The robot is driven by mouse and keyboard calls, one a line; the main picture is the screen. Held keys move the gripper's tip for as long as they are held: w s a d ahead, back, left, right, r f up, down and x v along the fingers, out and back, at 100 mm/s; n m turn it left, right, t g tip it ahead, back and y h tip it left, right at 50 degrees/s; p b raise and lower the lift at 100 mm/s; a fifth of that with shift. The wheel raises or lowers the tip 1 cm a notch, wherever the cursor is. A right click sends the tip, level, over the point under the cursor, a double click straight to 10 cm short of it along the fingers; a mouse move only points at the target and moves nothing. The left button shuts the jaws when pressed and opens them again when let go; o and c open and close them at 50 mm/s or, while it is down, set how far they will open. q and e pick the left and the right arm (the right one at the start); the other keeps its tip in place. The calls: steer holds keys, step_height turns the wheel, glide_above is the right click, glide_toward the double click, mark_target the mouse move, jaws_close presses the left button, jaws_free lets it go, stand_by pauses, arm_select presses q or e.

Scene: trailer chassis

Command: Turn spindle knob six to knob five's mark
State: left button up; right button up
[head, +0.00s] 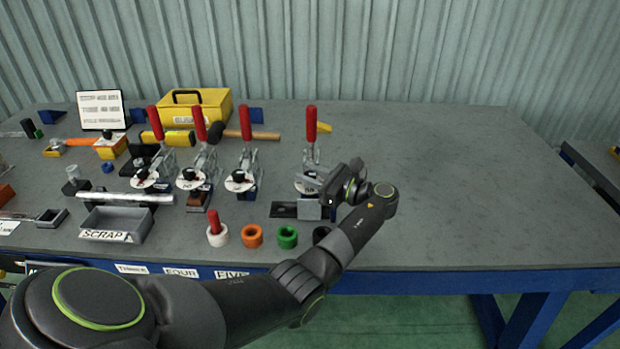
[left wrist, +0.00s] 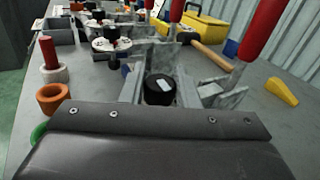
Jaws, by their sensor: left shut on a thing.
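Four clamp stations with red upright handles stand on the bench. My left gripper (head: 318,190) is at the rightmost one, which I take for six. The left wrist view shows its black round knob (left wrist: 153,93) with a slanted white mark, just beyond my gripper's dark body. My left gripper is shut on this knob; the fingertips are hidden. Knob five (head: 239,176) stands on a white dial at the station to the left, apart from my gripper. It also shows in the left wrist view (left wrist: 111,33); its mark is too small to read. My right gripper is not in view.
White, orange (head: 252,236), green (head: 288,237) and black rings stand along the front edge. A grey scrap tray (head: 115,222) and a yellow box (head: 195,108) lie left and behind. A hammer (head: 255,135) lies behind the clamps. The bench's right side is clear.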

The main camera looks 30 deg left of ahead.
arm_select(q)
steer(key=shift+n+g, duration=0.3)
steer(key=shift+g, duration=0.1)
steer(key=o, duration=0.9)
steer(key=shift+o, duration=0.2)
steer(key=w+d, duration=0.1)
steer(key=d, duration=1.6)
steer(key=shift+w+r, duration=0.2)
steer(key=shift+s+d+f, duration=0.15)
